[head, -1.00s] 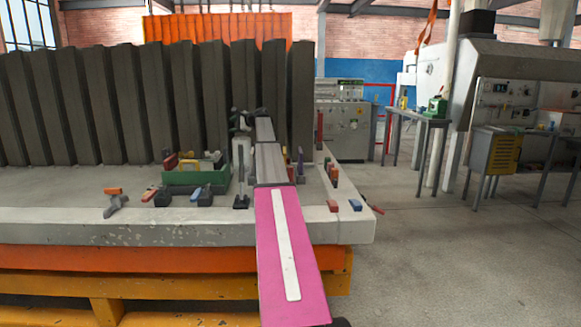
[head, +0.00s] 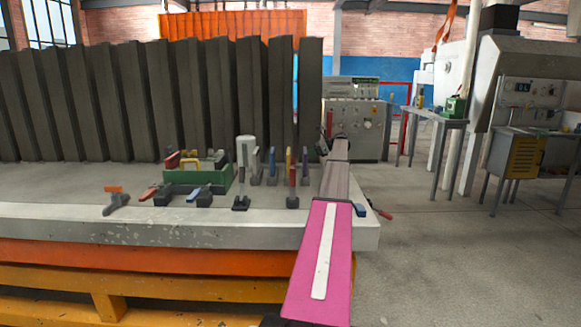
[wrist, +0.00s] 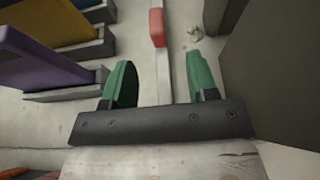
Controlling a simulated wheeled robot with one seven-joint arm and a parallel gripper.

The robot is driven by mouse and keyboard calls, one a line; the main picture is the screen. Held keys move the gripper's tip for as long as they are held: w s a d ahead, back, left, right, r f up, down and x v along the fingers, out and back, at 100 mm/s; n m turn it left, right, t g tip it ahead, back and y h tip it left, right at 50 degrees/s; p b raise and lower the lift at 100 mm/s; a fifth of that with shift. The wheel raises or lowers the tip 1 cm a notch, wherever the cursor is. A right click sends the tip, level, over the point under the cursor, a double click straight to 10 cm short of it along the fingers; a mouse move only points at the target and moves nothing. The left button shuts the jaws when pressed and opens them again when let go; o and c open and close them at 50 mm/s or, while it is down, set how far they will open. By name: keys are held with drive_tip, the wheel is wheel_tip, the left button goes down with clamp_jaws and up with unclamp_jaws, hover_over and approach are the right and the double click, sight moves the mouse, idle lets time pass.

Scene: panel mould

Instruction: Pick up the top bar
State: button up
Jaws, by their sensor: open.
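My gripper (wrist: 160,78) has two green fingers, spread apart and empty, in the wrist view. A narrow red bar (wrist: 157,26) lies ahead of the gap between the fingertips, apart from both. A purple plate (wrist: 35,60) and a yellow plate (wrist: 58,22) stand in grey holders left of the fingers. In the head view, my gripper (head: 322,147) is small at the far end of my arm, by the right end of the dark ribbed wall. A red upright piece (head: 329,124) shows just behind it. I cannot tell which piece is the top bar.
The pale table (head: 150,232) carries a green tray (head: 200,185), a white cylinder (head: 246,150) and several coloured upright pieces left of my arm. A dark ribbed wall (head: 150,100) closes the back. In the wrist view, a dark block (wrist: 280,70) stands close right of the fingers.

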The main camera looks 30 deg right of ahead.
sight(293, 160)
drive_tip(key=shift+f, duration=0.2)
drive_tip(key=x, duration=0.5)
drive_tip(key=shift+a, duration=0.1)
drive_tip(key=shift+r+x, duration=0.1)
drive_tip(key=shift+x, duration=1.2)
drive_tip(key=shift+r+x, duration=0.15)
drive_tip(key=shift+x, duration=1.15)
drive_tip(key=shift+a, duration=0.15)
clamp_jaws()
